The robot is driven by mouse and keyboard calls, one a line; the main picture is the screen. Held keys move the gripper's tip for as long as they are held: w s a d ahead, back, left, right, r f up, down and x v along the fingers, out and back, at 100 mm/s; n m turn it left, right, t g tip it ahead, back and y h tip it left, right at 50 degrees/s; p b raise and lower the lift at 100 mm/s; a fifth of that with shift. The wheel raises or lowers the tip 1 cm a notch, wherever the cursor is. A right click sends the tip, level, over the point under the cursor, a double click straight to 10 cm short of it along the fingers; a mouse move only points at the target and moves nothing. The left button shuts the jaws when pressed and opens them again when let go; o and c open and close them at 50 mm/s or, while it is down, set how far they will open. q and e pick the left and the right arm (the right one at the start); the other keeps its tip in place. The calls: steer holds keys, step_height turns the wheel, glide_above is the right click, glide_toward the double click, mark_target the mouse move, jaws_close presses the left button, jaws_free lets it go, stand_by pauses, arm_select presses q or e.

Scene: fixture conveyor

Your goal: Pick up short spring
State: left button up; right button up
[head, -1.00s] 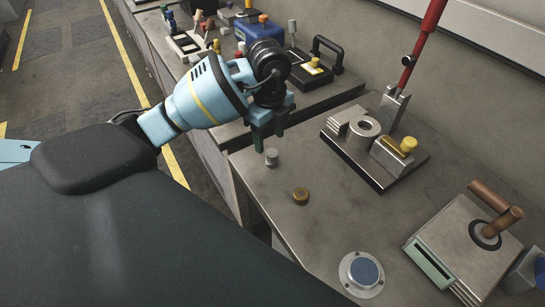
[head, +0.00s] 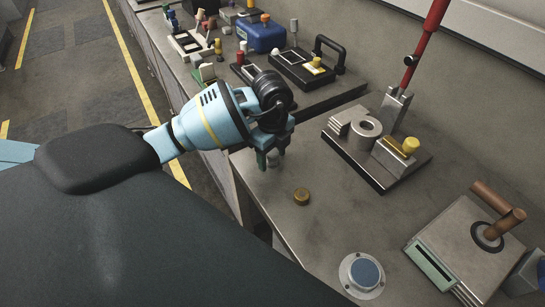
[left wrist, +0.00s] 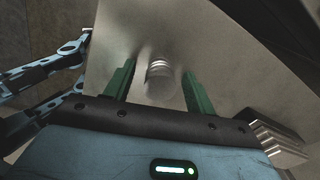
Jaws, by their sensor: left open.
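The short spring is a small pale grey cylinder with ring-like coils. In the left wrist view the short spring (left wrist: 160,80) lies between the two green fingers, with a gap on each side. In the head view the short spring (head: 274,160) is partly hidden by the fingers and rests on the bench near its left edge. My left gripper (head: 272,155) is open, pointing down over the spring, with its fingertips on either side of it. It also shows in the left wrist view (left wrist: 158,72). My right gripper is not in view.
A press fixture (head: 375,172) with a red lever stands to the right. A round blue-topped disc (head: 364,273) lies nearer. The bench between them is clear. Several fixtures stand behind.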

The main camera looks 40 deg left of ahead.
mark_target(272, 152)
arm_select(q)
jaws_close()
steer(key=shift+r, duration=0.1)
steer(key=shift+r, duration=0.35)
step_height(272, 152, up, 3)
steer(key=shift+f, duration=0.1)
steer(key=s+a+r, duration=0.1)
steer(key=s, duration=1.5)
steer(key=shift+a+r, duration=0.15)
steer(key=shift+a, duration=0.1)
